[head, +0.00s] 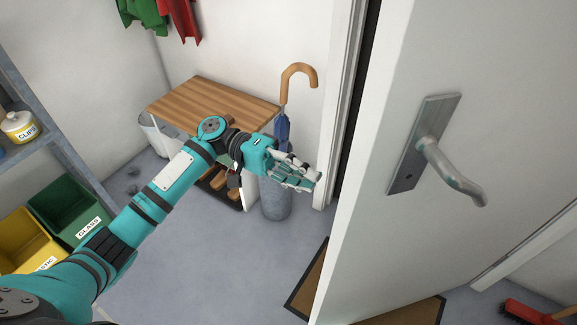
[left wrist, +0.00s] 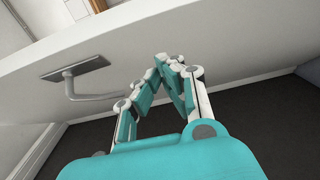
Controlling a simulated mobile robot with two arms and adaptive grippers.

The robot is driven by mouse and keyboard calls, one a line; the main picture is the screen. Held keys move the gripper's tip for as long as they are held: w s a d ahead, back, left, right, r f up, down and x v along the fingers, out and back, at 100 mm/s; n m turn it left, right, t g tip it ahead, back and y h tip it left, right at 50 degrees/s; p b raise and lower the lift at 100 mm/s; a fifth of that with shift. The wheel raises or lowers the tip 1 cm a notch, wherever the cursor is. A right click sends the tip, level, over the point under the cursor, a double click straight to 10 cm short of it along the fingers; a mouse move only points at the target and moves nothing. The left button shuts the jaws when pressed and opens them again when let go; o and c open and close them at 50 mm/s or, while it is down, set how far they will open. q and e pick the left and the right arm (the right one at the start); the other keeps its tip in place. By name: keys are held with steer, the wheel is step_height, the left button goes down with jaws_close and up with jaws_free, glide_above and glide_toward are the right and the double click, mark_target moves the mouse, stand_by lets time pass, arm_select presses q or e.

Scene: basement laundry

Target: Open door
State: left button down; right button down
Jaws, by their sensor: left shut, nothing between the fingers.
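The white door (head: 400,240) fills the right of the head view and stands ajar, with a dark gap between its edge and the frame (head: 338,110). Its silver lever handle (head: 450,172) sits on a metal plate, with nothing touching it. My left gripper (head: 312,179) is shut and empty, left of the door's edge and apart from the handle. In the left wrist view the gripper's fingers (left wrist: 168,62) meet in front of a pale door surface (left wrist: 200,50), with a lever handle (left wrist: 95,97) to their left. My right gripper is not in view.
An umbrella with a wooden crook (head: 299,72) stands in a grey holder (head: 276,203) beside the frame, close to my left gripper. A wood-topped bench (head: 215,95) is behind. A brown mat (head: 310,280) lies under the door. Bins (head: 70,210) stand at left. Middle floor is clear.

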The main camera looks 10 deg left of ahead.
arm_select(q)
steer(key=s+d, duration=0.4)
steer(key=d, duration=0.1)
steer(key=shift+s+p, duration=0.2)
steer(key=shift+p, duration=0.15)
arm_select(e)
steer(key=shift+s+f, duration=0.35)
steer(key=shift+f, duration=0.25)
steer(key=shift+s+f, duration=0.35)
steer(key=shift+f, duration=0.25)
arm_select(q)
steer(key=shift+d, duration=0.15)
